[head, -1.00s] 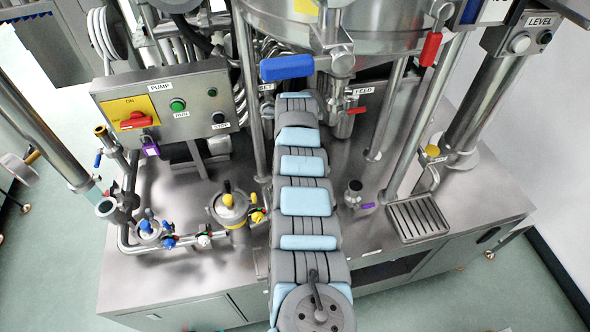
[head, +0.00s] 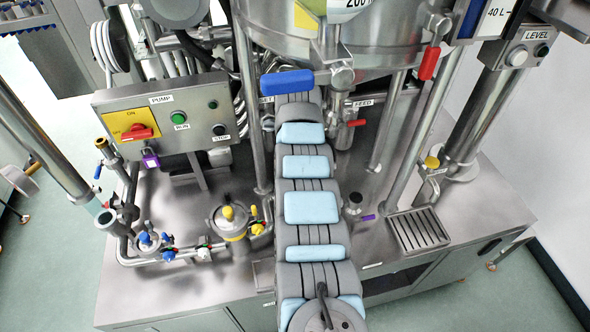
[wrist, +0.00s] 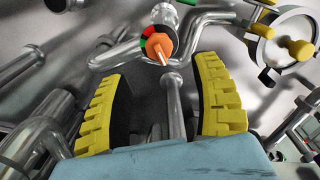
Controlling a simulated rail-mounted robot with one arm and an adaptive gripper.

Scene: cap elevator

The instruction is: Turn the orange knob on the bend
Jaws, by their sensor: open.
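The orange knob (wrist: 159,46) shows at the upper middle of the wrist view, on a ring with red, green and black parts. It sits on a bend of the shiny steel pipe (wrist: 122,53). My gripper (wrist: 161,70) is open, with a yellow ribbed finger on each side. The knob lies between and just beyond the fingertips as seen, and I see no contact. In the head view I cannot make out the knob, and my gripper is hidden behind my arm.
A vessel with a yellow knob (wrist: 301,50) stands right of the fingers. Steel pipes crowd the left. In the head view, the pump box (head: 165,115) is left of my arm, the blue handle (head: 287,82) is above it, and a drain grate (head: 420,230) is at right.

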